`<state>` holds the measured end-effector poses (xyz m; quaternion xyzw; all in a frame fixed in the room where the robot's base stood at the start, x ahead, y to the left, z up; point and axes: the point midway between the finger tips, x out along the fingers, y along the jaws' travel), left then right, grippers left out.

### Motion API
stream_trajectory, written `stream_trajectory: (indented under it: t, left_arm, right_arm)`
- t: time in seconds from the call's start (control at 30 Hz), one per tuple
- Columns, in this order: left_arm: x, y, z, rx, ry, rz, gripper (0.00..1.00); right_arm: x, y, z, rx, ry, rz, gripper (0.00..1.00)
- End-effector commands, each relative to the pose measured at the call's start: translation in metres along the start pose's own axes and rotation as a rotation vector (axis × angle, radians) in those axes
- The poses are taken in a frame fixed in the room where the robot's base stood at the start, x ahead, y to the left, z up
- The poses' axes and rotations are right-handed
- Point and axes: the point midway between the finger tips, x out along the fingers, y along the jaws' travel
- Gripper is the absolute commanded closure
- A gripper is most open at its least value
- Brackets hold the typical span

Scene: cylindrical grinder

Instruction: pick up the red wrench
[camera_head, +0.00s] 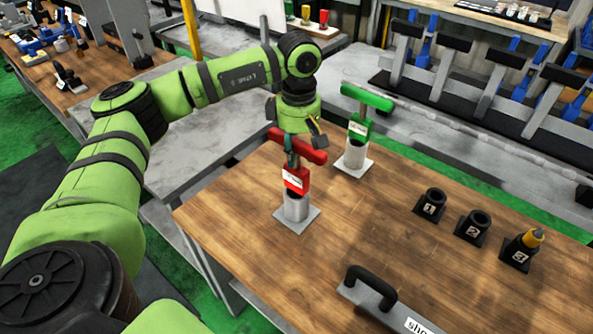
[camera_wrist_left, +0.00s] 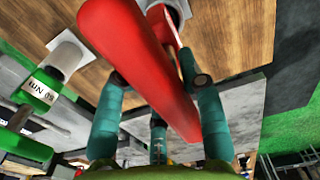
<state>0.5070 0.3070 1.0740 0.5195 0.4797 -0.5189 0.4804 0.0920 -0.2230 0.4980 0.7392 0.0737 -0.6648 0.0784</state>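The red wrench (camera_head: 296,179) has a T-shaped top bar and a white label. It stands upright in a grey cylindrical holder (camera_head: 296,208) on a white square base, on the wooden table. My left gripper (camera_head: 303,143) is at its top bar. In the left wrist view the red bar (camera_wrist_left: 135,60) runs between the teal fingers of my left gripper (camera_wrist_left: 158,80). The fingers are spread on either side of the bar; the left fingertip is partly hidden by it, so contact there is unclear. My right gripper is not in view.
A green T-handled tool (camera_head: 366,111) stands in a similar holder just right and behind. Black numbered sockets (camera_head: 430,205) are on the right of the wooden table (camera_head: 350,230). A dark handle (camera_head: 371,285) is on a labelled grey plate at the front.

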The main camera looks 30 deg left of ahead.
Motion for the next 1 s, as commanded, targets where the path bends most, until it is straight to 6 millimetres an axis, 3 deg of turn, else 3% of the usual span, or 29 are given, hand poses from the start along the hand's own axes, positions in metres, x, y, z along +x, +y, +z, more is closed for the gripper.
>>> stream_trajectory:
  t: [0.53,0.77,1.0]
  left_arm:
    - [-0.01,0.001,0.0,-0.001,0.0,0.004,1.0]
    - [-0.042,0.002,0.001,0.0,-0.001,0.007,1.0]
    - [-0.09,0.002,0.001,0.001,-0.001,0.007,1.0]
  right_arm:
    - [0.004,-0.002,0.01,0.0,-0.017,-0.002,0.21]
    - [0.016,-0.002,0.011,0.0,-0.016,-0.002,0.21]
    - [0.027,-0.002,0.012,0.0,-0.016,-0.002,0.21]
